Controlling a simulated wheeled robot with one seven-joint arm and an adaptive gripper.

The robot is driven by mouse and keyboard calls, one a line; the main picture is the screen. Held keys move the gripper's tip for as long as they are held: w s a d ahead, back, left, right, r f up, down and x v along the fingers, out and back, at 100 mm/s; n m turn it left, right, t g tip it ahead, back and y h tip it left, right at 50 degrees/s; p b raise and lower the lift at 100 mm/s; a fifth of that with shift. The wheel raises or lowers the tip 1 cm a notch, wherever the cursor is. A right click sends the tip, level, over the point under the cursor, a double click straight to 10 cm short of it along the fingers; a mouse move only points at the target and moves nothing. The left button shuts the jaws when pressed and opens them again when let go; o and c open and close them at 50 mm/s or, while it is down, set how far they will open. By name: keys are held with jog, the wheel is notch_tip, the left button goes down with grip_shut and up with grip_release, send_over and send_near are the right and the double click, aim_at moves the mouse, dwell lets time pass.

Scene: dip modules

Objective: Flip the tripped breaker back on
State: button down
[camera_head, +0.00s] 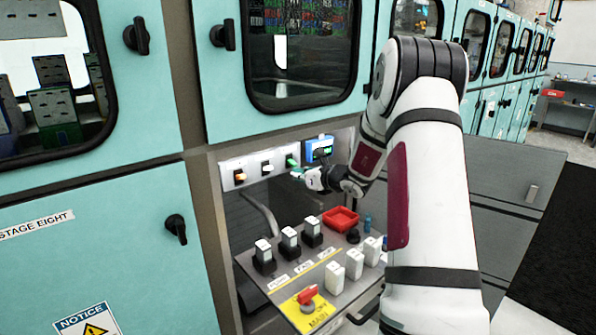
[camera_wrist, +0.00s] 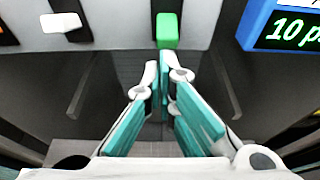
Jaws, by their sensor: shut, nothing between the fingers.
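A grey strip (camera_head: 254,180) in the cabinet recess carries an orange-lit switch (camera_head: 240,176), a white switch (camera_head: 267,168) and a green switch (camera_head: 291,160). The green switch (camera_wrist: 167,30) and white switch (camera_wrist: 61,22) also show in the wrist view. My gripper (camera_head: 299,173) is shut and empty, with its tips (camera_wrist: 165,68) just below the green switch; I cannot tell whether they touch it. On the sloped panel below stand three black switches with white tops (camera_head: 289,239) and three white blocks (camera_head: 354,264). I cannot tell which one is the tripped breaker.
A blue display (camera_head: 319,149) sits right of the green switch; it also shows in the wrist view (camera_wrist: 283,25). Teal cabinet doors (camera_head: 95,215) flank the recess.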

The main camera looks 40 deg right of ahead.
jog(key=r+g+p, duration=0.1)
jog(key=p, duration=0.2)
jog(key=g+p, duration=0.2)
jog(key=p, duration=0.2)
jog(key=shift+s+r+g, duration=0.25)
jog(key=shift+r+g, duration=0.05)
jog(key=shift+r, duration=0.2)
jog(key=shift+r+p, duration=0.8)
jog(key=shift+r, duration=0.1)
